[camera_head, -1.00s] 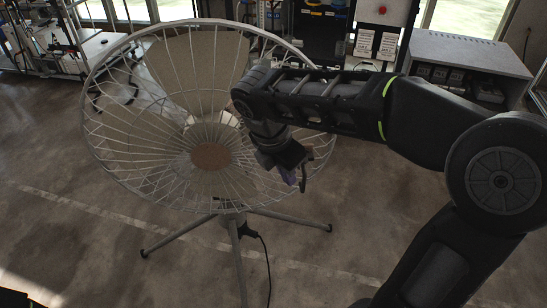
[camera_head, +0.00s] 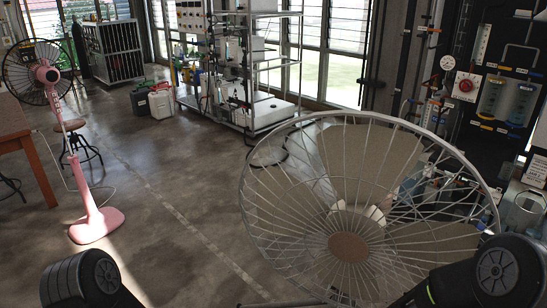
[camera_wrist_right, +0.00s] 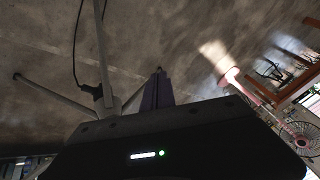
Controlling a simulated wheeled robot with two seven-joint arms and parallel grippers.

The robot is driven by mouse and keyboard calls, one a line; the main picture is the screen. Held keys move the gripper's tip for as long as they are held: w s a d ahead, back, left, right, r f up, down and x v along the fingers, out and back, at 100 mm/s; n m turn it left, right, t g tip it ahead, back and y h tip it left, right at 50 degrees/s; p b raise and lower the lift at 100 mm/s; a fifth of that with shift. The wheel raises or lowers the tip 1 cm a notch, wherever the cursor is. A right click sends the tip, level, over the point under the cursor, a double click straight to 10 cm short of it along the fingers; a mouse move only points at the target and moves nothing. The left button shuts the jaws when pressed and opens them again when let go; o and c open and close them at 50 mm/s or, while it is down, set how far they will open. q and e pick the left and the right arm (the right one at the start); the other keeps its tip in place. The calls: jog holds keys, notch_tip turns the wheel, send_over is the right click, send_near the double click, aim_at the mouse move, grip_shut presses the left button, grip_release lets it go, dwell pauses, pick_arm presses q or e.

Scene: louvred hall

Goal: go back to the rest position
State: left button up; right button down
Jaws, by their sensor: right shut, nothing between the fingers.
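My right gripper (camera_wrist_right: 158,88) shows in the right wrist view, its fingers together with nothing between them. It points over the bare floor, beside the stand legs (camera_wrist_right: 103,65) of the large wire-cage fan. That fan's cage (camera_head: 350,246) fills the right middle of the head view. In the head view only a dark joint of my right arm shows at the bottom right, and its gripper is hidden. A dark joint of my left arm shows at the bottom left; my left gripper is in neither view.
A pink pedestal fan (camera_head: 95,222) stands at the left by a stool (camera_head: 70,125) and a wooden table (camera_head: 32,160). A metal rack (camera_head: 270,115) and a wall panel (camera_head: 500,100) stand behind. The floor (camera_head: 170,235) between the two fans is clear.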

jog(key=s+a+f+m+g, duration=0.1)
jog(key=s+f+g, duration=0.3)
jog(key=s+f, duration=0.9)
jog(key=s+m+b, duration=0.1)
jog(key=s, duration=0.3)
jog(key=shift+a, duration=0.1)
